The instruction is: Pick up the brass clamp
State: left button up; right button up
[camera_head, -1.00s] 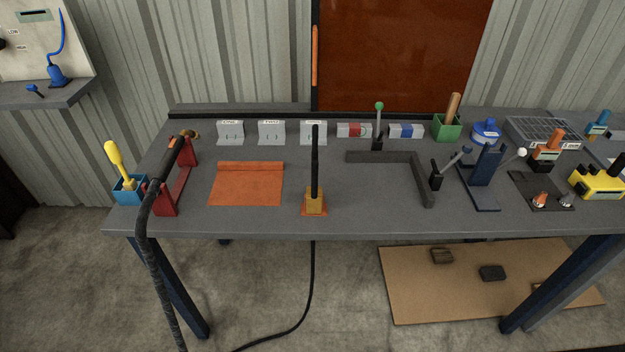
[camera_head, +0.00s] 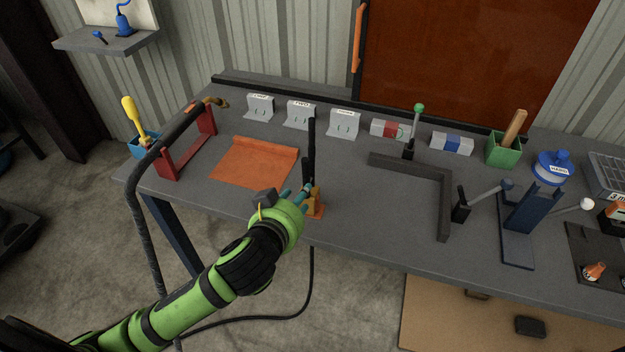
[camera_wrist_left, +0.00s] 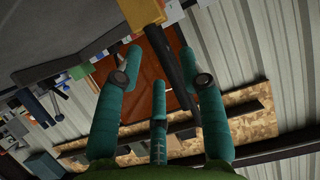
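The brass clamp (camera_head: 315,199) is a yellow-brown block with a tall black handle rising from it. It stands on a small orange pad near the table's front edge. In the left wrist view the clamp (camera_wrist_left: 140,12) is at the top, with its dark handle running down between the fingers, nearer the right one. My left gripper (camera_head: 301,191) reaches in from the left, beside the clamp, and hides part of it. Its teal fingers (camera_wrist_left: 160,55) are spread apart and hold nothing; contact with the clamp cannot be told. My right gripper is not in view.
An orange mat (camera_head: 255,163) lies left of the clamp, and a red stand (camera_head: 188,148) with a black hose is farther left. A dark angle bar (camera_head: 430,180) lies right. Grey numbered brackets (camera_head: 300,115) stand behind. A black cable hangs below the table.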

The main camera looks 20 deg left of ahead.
aim_at(311, 176)
pick_arm(q)
jog(key=shift+w+r+t, duration=0.2)
jog(key=shift+r+t, duration=0.1)
jog(key=shift+r, duration=0.5)
jog(key=shift+w+d+r, duration=0.15)
jog(key=shift+w, duration=0.1)
jog(key=p+x, duration=0.1)
jog(key=x, duration=0.5)
jog(key=shift+d, duration=0.15)
jog(key=shift+w+d+p, duration=0.1)
jog(key=shift+w+p, duration=0.2)
jog(key=shift+w, duration=0.05)
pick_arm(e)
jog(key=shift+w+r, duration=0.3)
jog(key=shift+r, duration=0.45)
pick_arm(q)
grip_shut()
